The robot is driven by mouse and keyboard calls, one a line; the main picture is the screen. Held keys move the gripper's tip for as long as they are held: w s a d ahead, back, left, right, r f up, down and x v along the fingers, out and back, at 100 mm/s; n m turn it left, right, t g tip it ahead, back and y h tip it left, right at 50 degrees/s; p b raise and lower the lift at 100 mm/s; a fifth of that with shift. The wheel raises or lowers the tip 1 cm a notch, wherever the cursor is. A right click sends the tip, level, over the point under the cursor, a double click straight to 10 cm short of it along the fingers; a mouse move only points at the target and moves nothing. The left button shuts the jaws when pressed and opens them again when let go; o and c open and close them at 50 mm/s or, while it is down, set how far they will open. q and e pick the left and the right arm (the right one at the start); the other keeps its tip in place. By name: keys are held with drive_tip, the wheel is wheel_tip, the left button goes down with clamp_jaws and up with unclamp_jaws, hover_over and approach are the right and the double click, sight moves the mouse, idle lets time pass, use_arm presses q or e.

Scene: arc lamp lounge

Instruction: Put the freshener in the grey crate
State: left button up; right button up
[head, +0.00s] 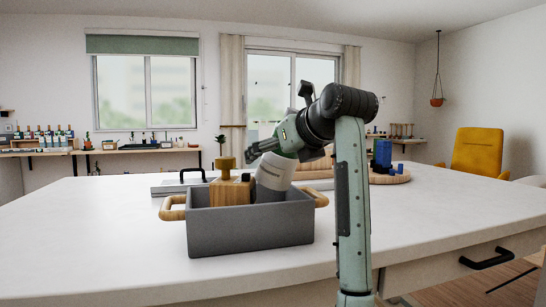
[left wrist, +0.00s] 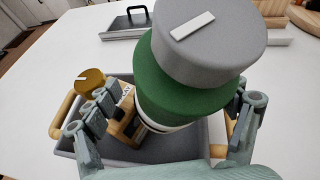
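The freshener (head: 273,174) is a white canister, tilted, with its lower end inside the grey crate (head: 250,228). In the left wrist view the freshener (left wrist: 198,88) shows a green collar and a grey top with a pale strip, close to the camera. My left gripper (head: 284,150) is over the crate with its fingers spread on either side of the freshener's upper part. A gap shows between the left-hand finger and the freshener; contact on the other side is unclear. The freshener's base is hidden by the crate wall. My right gripper is not in view.
A wooden block-shaped bottle with a gold cap (head: 226,166) stands in the crate's left part. The crate has wooden side handles. Behind are a black-handled tray (head: 190,178) and a round wooden board with blue blocks (head: 383,155). The table's left and right are clear.

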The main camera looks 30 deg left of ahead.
use_arm(q)
drive_tip(key=v, duration=1.1)
drive_tip(key=shift+b, duration=0.3)
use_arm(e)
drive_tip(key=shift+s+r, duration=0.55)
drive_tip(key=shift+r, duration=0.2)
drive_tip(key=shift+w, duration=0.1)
